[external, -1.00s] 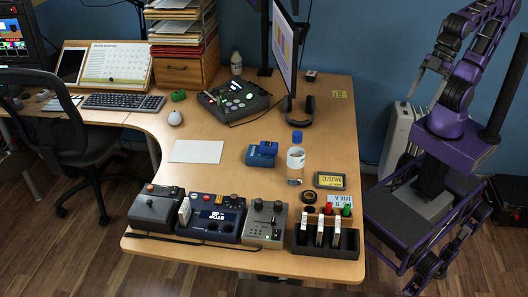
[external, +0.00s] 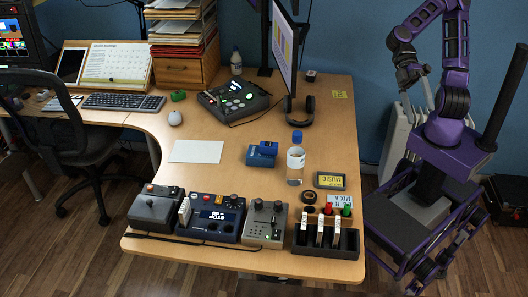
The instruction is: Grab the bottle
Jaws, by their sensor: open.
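A clear bottle with a blue cap and a pale label (external: 295,163) stands upright on the right part of the wooden desk (external: 225,170).
A blue device (external: 261,154) sits just left of the blue-capped bottle. Headphones (external: 300,108) and a monitor (external: 284,45) stand behind it. A white radiator (external: 397,140) stands between desk and base.

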